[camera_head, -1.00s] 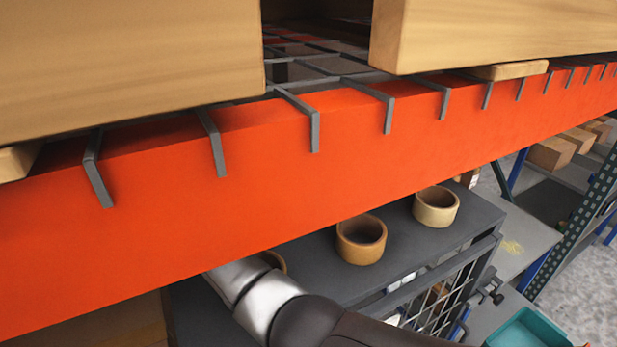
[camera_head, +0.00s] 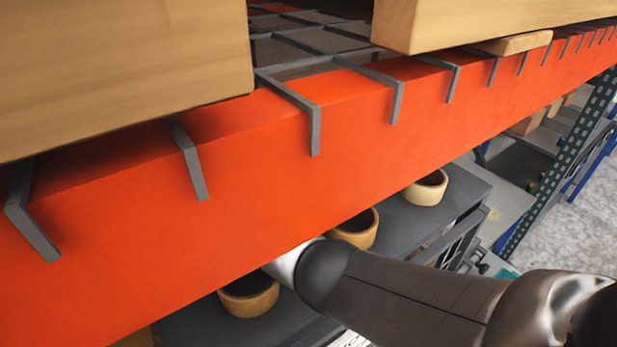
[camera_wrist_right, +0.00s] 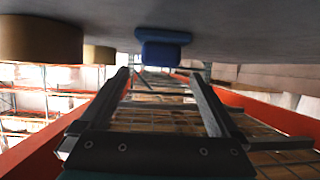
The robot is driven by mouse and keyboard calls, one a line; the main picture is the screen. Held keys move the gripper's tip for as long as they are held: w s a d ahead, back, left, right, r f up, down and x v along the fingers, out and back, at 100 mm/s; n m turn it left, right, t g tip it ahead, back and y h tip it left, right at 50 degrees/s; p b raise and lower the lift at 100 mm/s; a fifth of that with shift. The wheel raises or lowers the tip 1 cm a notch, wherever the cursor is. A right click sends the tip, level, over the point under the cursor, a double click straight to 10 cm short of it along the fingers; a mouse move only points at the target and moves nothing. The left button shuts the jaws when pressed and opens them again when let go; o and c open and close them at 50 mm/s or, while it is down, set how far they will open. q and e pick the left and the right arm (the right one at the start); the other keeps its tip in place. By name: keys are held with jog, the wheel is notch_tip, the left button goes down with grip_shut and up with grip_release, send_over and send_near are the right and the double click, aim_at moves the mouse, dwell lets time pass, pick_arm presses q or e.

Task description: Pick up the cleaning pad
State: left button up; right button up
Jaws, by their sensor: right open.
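The cleaning pad (camera_wrist_right: 164,50) seems to be the small blue block at the top middle of the right wrist view. It rests against the grey shelf surface (camera_wrist_right: 245,45), which fills the top of that picture. My right gripper (camera_wrist_right: 160,73) is open, with its two fingers apart and nothing between them. The pad lies beyond the fingertips, roughly in line with the gap. In the head view my right arm reaches behind the orange beam, which hides the gripper and the pad. My left gripper is in neither view.
An orange beam (camera_head: 290,185) with grey wire hooks crosses the head view close to my arm. Tan tape rolls (camera_head: 427,187) stand on the dark shelf top (camera_head: 385,217). A large tape roll (camera_wrist_right: 40,40) is left of the pad in the wrist view. Cardboard boxes (camera_head: 110,70) sit above the beam.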

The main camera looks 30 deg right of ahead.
jog(key=shift+x, duration=2.65)
jog(key=shift+f, duration=0.1)
jog(key=shift+c, duration=0.4)
jog(key=c, duration=1.4)
